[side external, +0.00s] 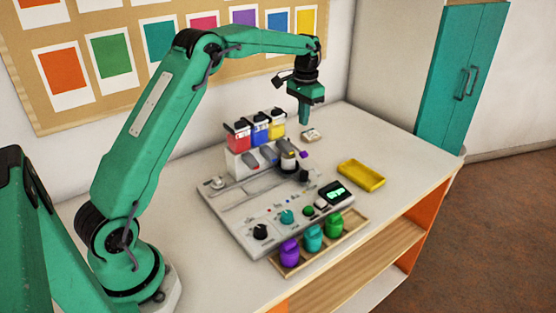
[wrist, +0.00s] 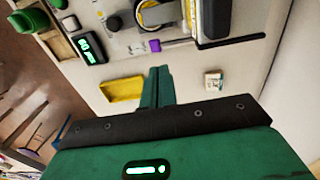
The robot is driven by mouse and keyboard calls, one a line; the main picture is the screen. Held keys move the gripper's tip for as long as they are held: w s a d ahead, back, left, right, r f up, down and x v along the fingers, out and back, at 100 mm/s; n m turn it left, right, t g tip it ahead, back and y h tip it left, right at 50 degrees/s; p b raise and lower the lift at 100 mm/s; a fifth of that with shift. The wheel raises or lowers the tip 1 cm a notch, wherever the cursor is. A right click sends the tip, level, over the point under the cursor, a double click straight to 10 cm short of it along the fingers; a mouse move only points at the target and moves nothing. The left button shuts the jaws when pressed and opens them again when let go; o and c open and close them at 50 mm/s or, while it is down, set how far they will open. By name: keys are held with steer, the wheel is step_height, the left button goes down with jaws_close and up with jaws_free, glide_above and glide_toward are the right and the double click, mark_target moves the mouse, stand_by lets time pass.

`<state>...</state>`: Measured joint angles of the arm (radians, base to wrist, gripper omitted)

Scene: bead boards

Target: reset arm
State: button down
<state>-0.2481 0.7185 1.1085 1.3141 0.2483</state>
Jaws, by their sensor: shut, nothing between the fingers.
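My arm is raised and bent over the table. My gripper (side external: 305,116) points down and hangs above the back of the table, behind the bead machine. Its green fingers are together with nothing between them. In the wrist view the shut fingers (wrist: 157,85) lie over bare table between a yellow tray and a small pale block. The grey bead machine (side external: 241,222) stands on the table with red, blue and yellow hoppers (side external: 258,131) at its back.
The yellow tray (side external: 361,175) lies right of the machine. The small pale block (side external: 311,134) lies near the wall. Purple, teal and green jars (side external: 312,238) stand in a wooden tray at the front. A teal cabinet (side external: 461,80) stands at the right. The table's right side is mostly clear.

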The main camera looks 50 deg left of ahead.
steer(key=shift+r, duration=0.3)
steer(key=s+d+r+t, duration=0.1)
steer(key=s+d+r, duration=0.3)
steer(key=s+r, duration=0.25)
steer(key=s+d+r+t, duration=0.2)
steer(key=s+d+r, duration=0.3)
steer(key=s, duration=0.3)
steer(key=s+d+f+t, duration=0.1)
steer(key=s+d+f, duration=0.1)
steer(key=s, duration=0.7)
steer(key=s+d+f+t, duration=0.1)
steer(key=s+d+f, duration=0.1)
steer(key=s, duration=0.8)
steer(key=shift+s+d+t, duration=0.25)
steer(key=shift+d+t, duration=0.05)
steer(key=shift+d, duration=0.35)
